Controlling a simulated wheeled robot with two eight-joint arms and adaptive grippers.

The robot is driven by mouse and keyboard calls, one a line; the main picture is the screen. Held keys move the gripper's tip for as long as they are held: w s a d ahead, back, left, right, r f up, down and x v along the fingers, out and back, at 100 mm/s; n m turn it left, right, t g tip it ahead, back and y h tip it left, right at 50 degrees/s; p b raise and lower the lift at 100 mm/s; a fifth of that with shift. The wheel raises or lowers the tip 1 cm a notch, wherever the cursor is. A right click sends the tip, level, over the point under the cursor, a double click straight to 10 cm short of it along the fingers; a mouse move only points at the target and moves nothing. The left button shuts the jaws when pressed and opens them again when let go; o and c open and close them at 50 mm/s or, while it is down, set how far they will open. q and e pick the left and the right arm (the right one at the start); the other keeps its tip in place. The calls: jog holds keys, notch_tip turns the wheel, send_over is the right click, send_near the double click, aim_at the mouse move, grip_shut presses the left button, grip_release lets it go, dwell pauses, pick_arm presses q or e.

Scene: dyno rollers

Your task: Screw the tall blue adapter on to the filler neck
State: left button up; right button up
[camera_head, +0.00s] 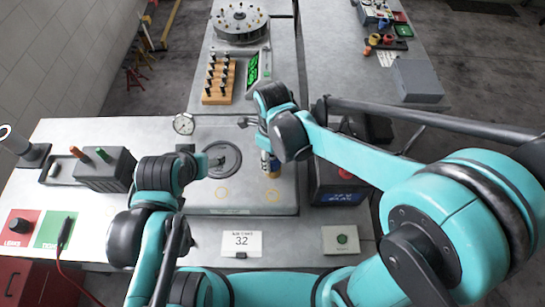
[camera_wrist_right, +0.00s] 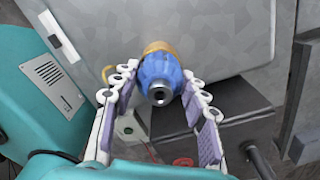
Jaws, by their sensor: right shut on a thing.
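The tall blue adapter (camera_wrist_right: 160,76) is between the fingertips of my right gripper (camera_wrist_right: 161,70) in the right wrist view, its open end facing the camera. The gripper is shut on it. A brass-coloured collar (camera_wrist_right: 157,47) shows right behind the adapter, against a grey surface; I cannot tell whether it is the filler neck or how far the thread is engaged. In the head view the blue adapter (camera_head: 265,157) stands over a brass part (camera_head: 273,171), mostly hidden by my right wrist. My left arm ends at the left of the grey plate; its fingers cannot be made out.
The grey plate (camera_head: 205,201) has a round dark wheel (camera_head: 222,160) and yellow rings. A dark box with a display (camera_head: 340,195) stands close on the right. A gauge (camera_head: 183,124), a card reading 32 (camera_head: 241,243) and a grey box with sticks (camera_head: 105,170) are nearby.

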jog(key=shift+r+m, duration=0.1)
jog(key=shift+m, duration=0.2)
jog(key=o, duration=1.3)
jog(key=shift+c, duration=0.2)
notch_tip(320, 180, up, 12)
